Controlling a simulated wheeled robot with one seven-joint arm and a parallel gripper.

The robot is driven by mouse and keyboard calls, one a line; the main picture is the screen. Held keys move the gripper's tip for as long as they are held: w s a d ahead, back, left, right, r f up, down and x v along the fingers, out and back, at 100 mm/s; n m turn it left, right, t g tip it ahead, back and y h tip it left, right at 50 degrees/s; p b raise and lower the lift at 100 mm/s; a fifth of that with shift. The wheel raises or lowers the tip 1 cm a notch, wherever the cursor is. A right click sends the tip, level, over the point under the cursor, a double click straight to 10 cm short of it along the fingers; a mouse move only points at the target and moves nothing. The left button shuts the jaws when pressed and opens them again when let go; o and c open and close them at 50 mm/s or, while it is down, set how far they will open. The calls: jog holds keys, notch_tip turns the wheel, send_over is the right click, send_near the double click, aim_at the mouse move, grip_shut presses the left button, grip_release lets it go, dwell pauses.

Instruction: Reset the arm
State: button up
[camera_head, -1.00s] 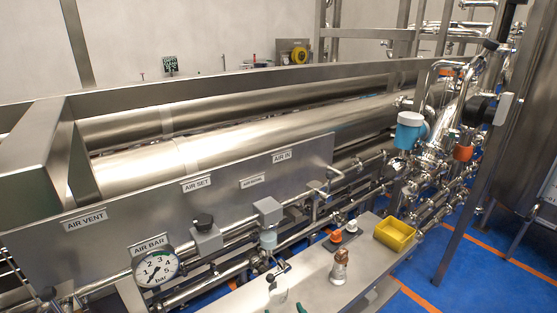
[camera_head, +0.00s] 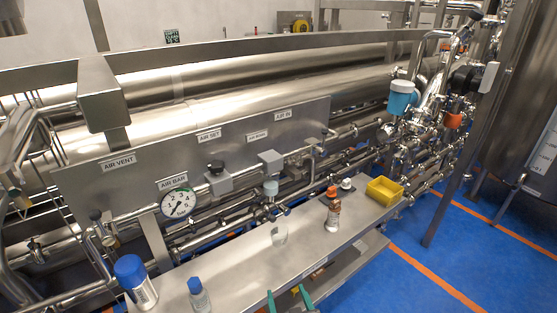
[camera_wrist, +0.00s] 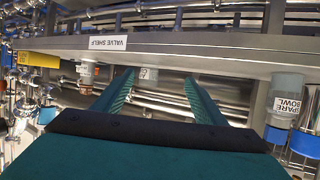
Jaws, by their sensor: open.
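My gripper (camera_head: 290,302) shows at the bottom edge of the head view, its two green fingers apart with nothing between them. In the wrist view my gripper (camera_wrist: 158,85) reaches its open fingers toward the shelf edge with the "VALVE SHELF" label (camera_wrist: 94,43). The steel shelf (camera_head: 243,270) lies just beyond the fingertips in the head view. Most of my arm is out of view.
On the shelf stand a blue-capped jar (camera_head: 137,283), a blue-capped bottle (camera_head: 199,296), a clear cup (camera_head: 280,235), an orange-capped bottle (camera_head: 332,212) and a yellow bin (camera_head: 385,191). A pressure gauge (camera_head: 178,204) is behind.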

jog(key=s+d+f+m+h, duration=0.1)
jog(key=s+f, duration=0.2)
jog(key=s, duration=0.6)
jog(key=s+f+m+h, duration=0.1)
jog(key=s+f+h, duration=0.15)
jog(key=s, duration=0.65)
jog(key=s+a+r+t, duration=0.1)
jog(key=s+r, duration=0.2)
jog(key=s, duration=0.6)
jog(key=s+a+r+t, duration=0.1)
jog(key=s+a+r, duration=0.1)
jog(key=s, duration=0.7)
jog(key=shift+s+a+r+y, duration=0.3)
jog(key=shift+r+y, duration=0.15)
jog(key=shift+r, duration=0.3)
